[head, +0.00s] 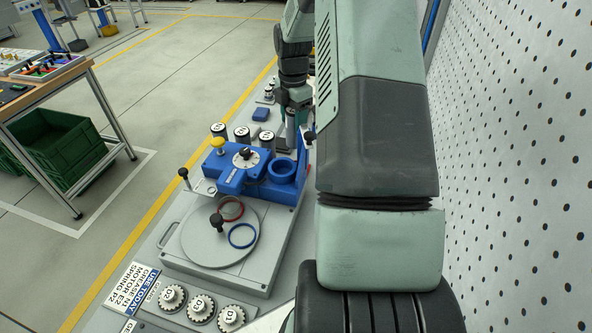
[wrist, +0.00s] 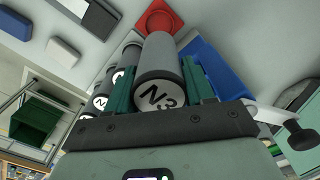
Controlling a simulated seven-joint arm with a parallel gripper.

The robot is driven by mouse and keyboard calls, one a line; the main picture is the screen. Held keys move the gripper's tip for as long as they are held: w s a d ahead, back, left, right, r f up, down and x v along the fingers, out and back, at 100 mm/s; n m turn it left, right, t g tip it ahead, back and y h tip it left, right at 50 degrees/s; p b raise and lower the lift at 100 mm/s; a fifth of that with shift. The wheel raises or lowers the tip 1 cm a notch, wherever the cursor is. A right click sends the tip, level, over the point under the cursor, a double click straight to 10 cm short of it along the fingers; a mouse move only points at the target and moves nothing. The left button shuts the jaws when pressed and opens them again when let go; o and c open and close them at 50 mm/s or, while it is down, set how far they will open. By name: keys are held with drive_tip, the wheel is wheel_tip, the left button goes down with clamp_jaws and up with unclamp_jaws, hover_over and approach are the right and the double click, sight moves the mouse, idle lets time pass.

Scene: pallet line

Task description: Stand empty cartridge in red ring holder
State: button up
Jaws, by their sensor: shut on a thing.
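My gripper (wrist: 160,78) is shut on a grey cartridge with a white end marked N3 (wrist: 160,95); its two green fingers press on either side. A red holder with a round rim (wrist: 158,16) shows beyond the cartridge's far end in the wrist view. The cartridge hides part of it, and I cannot tell whether they touch. In the head view my gripper (head: 288,138) is over the bench behind the blue fixture, partly hidden by my arm. The held cartridge and the red holder are not clear there.
Several dark cartridges with white tops (head: 241,133) stand left of my gripper. The blue fixture (head: 284,190) with a yellow knob is in front. A round plate (head: 195,240) bears a red ring (head: 232,208) and a blue ring (head: 242,236). A perforated wall (head: 520,170) is at right.

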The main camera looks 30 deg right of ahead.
sight(295, 147)
drive_tip(key=shift+d+f, duration=0.25)
drive_tip(key=shift+f, duration=0.2)
wheel_tip(295, 147, down, 10)
drive_tip(key=shift+r, duration=0.2)
drive_tip(key=shift+f, duration=0.15)
drive_tip(key=o, duration=1.2)
wheel_tip(295, 147, up, 12)
drive_tip(key=shift+r, duration=0.2)
